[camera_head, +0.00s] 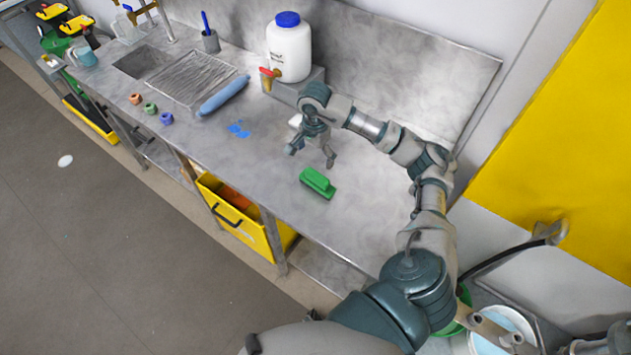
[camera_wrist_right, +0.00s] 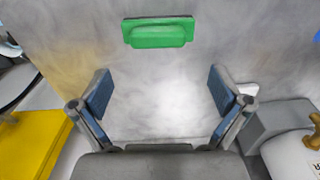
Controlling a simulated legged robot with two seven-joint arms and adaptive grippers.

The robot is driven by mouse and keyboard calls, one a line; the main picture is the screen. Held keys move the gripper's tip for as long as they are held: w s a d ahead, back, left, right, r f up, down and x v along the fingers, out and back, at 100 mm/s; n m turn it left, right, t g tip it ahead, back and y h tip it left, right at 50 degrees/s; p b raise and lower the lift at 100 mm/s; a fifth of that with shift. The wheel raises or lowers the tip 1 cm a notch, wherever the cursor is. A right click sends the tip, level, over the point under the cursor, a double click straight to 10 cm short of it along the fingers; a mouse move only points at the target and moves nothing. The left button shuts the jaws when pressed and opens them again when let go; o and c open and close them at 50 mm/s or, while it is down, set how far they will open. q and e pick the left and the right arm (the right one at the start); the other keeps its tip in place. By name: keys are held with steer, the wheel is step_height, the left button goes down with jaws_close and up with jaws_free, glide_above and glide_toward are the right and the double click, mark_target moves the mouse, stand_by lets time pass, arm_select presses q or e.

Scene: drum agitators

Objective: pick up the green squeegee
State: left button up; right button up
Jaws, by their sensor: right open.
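The green squeegee (camera_head: 317,183), a short block with a raised grip, lies flat on the steel worktop. In the right wrist view it (camera_wrist_right: 158,32) shows at the top centre, beyond the fingertips. My right gripper (camera_head: 311,157) is open and empty above the worktop, behind the squeegee in the head view and apart from it. In the wrist view the gripper's (camera_wrist_right: 160,90) two blue-padded fingers are spread wide, with only bare steel between them. My left gripper is not in view.
A white jug with a blue cap (camera_head: 289,50) stands on a grey block behind my right gripper. A blue roller-shaped thing (camera_head: 223,96) lies by the sink (camera_head: 148,62). A small white object (camera_head: 296,121) lies near the gripper. Bare worktop surrounds the squeegee; its front edge is close.

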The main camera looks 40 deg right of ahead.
mark_target(317, 175)
steer(key=f, duration=0.3)
steer(key=d+f, duration=0.1)
steer(key=f, duration=0.2)
steer(key=shift+d+p, duration=0.1)
steer(key=shift+p, duration=0.25)
steer(key=shift+d+f, duration=0.2)
steer(key=shift+f, duration=0.15)
steer(key=f, duration=0.2)
steer(key=a+f+p, duration=0.1)
steer(key=f, duration=0.1)
steer(key=shift+s+f, duration=0.15)
steer(key=shift+a+f, duration=0.15)
steer(key=shift+f, duration=0.05)
steer(key=c, duration=0.7)
steer(key=shift+d, duration=0.3)
steer(key=shift+c, duration=0.9)
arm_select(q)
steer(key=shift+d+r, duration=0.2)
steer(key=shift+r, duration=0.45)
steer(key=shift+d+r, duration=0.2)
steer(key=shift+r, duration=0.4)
arm_select(e)
steer(key=shift+d+f, duration=0.1)
